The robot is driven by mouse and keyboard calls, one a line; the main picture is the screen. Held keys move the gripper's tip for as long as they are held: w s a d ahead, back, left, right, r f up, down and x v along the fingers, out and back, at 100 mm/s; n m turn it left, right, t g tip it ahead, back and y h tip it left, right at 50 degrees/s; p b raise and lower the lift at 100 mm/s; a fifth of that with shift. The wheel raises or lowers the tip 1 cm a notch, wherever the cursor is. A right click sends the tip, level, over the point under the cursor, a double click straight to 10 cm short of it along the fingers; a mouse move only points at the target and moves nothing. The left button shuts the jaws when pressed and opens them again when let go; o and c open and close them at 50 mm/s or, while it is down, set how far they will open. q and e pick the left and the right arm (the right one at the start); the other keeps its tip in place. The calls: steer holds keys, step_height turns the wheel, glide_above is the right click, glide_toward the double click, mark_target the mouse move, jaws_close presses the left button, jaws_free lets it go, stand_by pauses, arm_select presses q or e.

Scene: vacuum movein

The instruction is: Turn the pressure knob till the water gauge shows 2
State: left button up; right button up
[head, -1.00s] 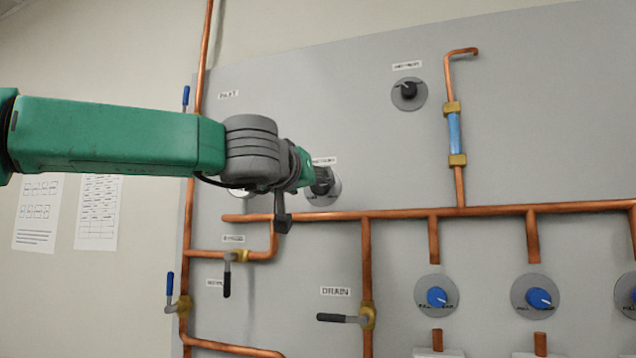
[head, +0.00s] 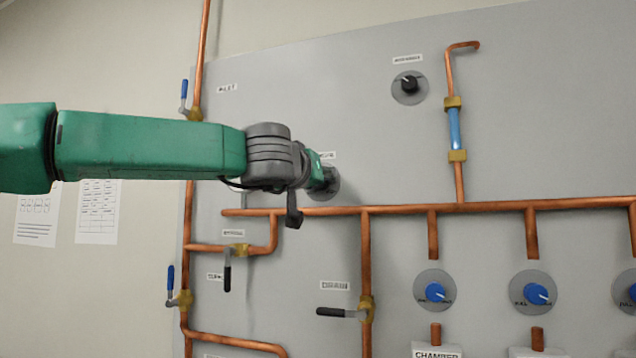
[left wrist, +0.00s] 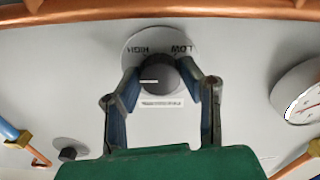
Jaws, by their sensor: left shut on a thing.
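My left gripper (head: 318,177) reaches in from the left to the dark pressure knob (left wrist: 158,74) on the grey panel. In the left wrist view its two fingers (left wrist: 160,80) are shut on the knob from both sides. The knob sits on a pale round plate (left wrist: 134,47) marked HIGH and LOW, upside down in that view. The plate's edge also shows in the head view (head: 335,190). A white round gauge (left wrist: 303,96) with a red needle is cut off at the right of the wrist view; its reading is too small to tell. My wrist hides the gauge in the head view.
A copper pipe (head: 400,211) runs just below the knob. Another black knob (head: 408,84) and a blue sight tube (head: 454,128) are at upper right. Levers (head: 228,276) and blue knobs (head: 436,292) sit lower.

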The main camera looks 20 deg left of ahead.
arm_select(q)
steer(key=n+b, duration=0.2)
steer(key=n, duration=0.7)
steer(key=n+b, duration=0.2)
steer(key=n, duration=0.7)
steer(key=f+n+b, duration=0.1)
steer(key=n+b, duration=0.1)
steer(key=n, duration=0.8)
steer(key=shift+w+d, duration=0.1)
steer(key=shift+n+b, duration=0.75)
steer(key=shift+n, duration=0.55)
steer(key=shift+r, duration=0.1)
